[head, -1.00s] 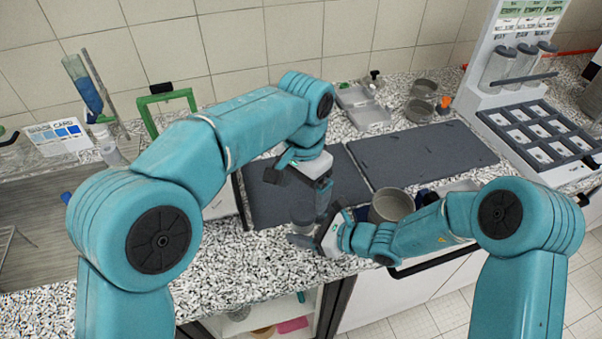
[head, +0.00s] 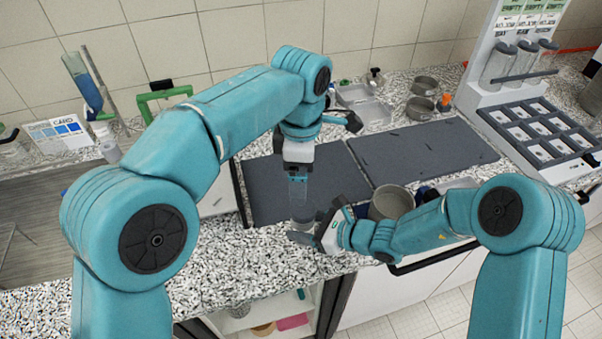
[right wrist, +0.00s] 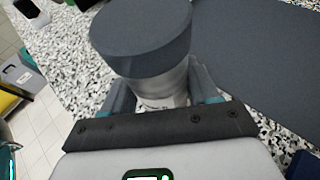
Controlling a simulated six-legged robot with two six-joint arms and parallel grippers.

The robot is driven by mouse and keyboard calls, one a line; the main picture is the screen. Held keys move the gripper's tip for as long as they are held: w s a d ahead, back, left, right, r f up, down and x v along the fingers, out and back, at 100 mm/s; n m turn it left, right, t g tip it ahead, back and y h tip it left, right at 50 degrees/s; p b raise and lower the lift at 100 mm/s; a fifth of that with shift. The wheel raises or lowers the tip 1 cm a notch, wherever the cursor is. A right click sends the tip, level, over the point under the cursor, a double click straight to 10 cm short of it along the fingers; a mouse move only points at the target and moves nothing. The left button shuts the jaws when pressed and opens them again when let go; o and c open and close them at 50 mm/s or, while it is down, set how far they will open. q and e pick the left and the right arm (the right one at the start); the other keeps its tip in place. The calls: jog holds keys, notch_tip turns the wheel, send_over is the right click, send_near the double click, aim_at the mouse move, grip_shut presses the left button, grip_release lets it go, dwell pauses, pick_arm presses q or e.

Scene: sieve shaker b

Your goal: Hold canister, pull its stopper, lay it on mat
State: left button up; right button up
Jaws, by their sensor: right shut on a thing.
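The canister (right wrist: 163,88) is a pale, clear-looking cylinder in the right wrist view, with a wide dark grey stopper (right wrist: 140,38) seated on its top. My right gripper (head: 314,232) is shut around the canister's body, at the front edge of the left dark mat (head: 265,195). The canister also shows small in the head view (head: 302,226), partly hidden by this gripper.
A second dark mat (head: 430,152) lies to the right. A round grey pan (head: 391,203) stands close behind my right forearm. A slotted rack (head: 535,135) stands at the right, and a green frame (head: 165,95) at the back left. The left mat is mostly bare.

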aim_at(301, 208)
pick_arm(q)
notch_tip(301, 208, down, 11)
jog(key=shift+f, duration=0.2)
dwell(0.3)
jog(key=c, duration=1.2)
jog(key=shift+r, duration=0.2)
jog(key=shift+r, duration=0.95)
jog(key=shift+r, duration=2.05)
pick_arm(e)
jog(key=o, duration=1.3)
jog(key=shift+o, duration=1.4)
